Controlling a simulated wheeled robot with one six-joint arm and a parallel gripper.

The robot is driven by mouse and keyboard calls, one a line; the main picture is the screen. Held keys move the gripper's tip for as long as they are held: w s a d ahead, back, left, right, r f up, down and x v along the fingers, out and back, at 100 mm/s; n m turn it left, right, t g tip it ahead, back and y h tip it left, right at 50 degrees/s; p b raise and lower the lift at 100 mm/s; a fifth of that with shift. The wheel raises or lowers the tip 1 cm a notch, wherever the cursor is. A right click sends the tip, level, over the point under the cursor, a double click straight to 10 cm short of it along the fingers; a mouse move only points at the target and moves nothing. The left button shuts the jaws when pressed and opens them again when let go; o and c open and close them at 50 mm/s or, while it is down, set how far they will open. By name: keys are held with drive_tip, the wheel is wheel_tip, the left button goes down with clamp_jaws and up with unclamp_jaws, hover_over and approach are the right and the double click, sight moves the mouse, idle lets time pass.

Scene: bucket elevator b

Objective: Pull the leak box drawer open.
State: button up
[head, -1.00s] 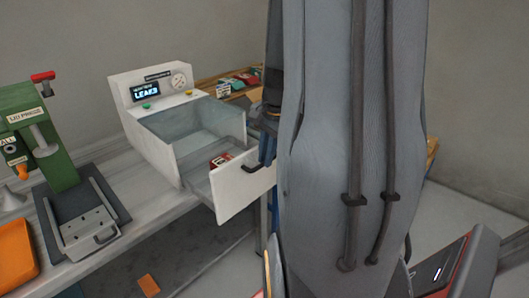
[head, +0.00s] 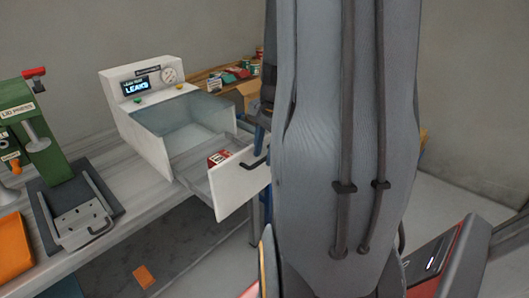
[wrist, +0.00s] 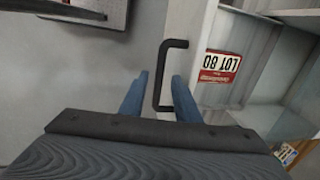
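The white leak box (head: 148,150) stands on the bench in the head view, its screen reading LEAKS. Its drawer (head: 232,190) is pulled well out, with a black handle (head: 256,160) on the front panel. My arm hides most of the gripper in the head view.
A green press (head: 55,150) and an orange tray (head: 14,247) are left of the leak box. A shelf with small boxes (head: 236,75) stands behind it. An orange piece (head: 144,276) lies on the floor below the bench.

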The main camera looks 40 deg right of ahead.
drive_tip(key=shift+r, duration=0.1)
wheel_tip(320, 180, up, 8)
drive_tip(key=s+b, duration=0.1)
drive_tip(key=shift+s+f, duration=0.25)
idle(0.6)
